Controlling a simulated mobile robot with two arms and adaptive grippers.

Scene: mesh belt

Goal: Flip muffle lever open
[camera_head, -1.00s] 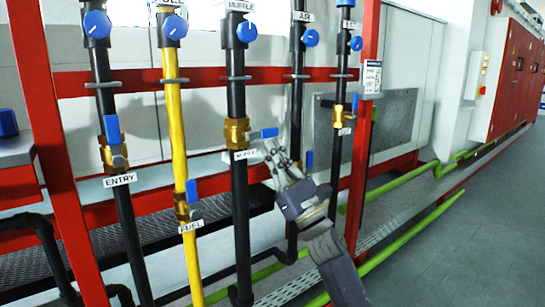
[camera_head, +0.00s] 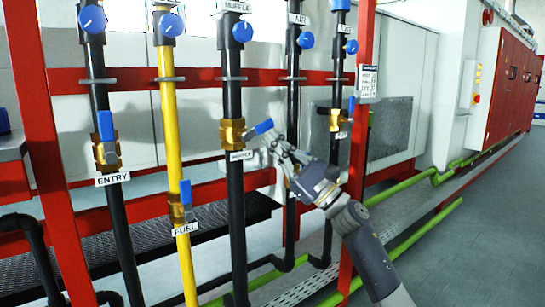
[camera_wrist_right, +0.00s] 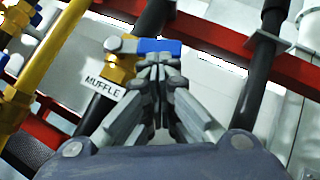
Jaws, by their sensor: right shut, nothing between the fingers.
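The muffle pipe is the black one in the middle of the head view, with a brass valve (camera_head: 232,133) above a MUFFLE label (camera_head: 241,156). Its blue lever (camera_head: 264,127) points right and tilts slightly upward. In the right wrist view the lever (camera_wrist_right: 158,46) lies across the picture, just beyond my fingertips. My right gripper (camera_head: 270,142) is shut with nothing in it, its fingertips just below the lever. The fingertips (camera_wrist_right: 160,64) look close to or touching its underside; I cannot tell which. My left gripper is not in view.
The ENTRY lever (camera_head: 105,125) and FUEL lever (camera_head: 186,193) stand upright on pipes to the left. The AIR pipe (camera_head: 293,100) runs close on the right, behind my gripper. A red upright post (camera_head: 358,140) stands further right. Open floor (camera_head: 460,250) lies at the right.

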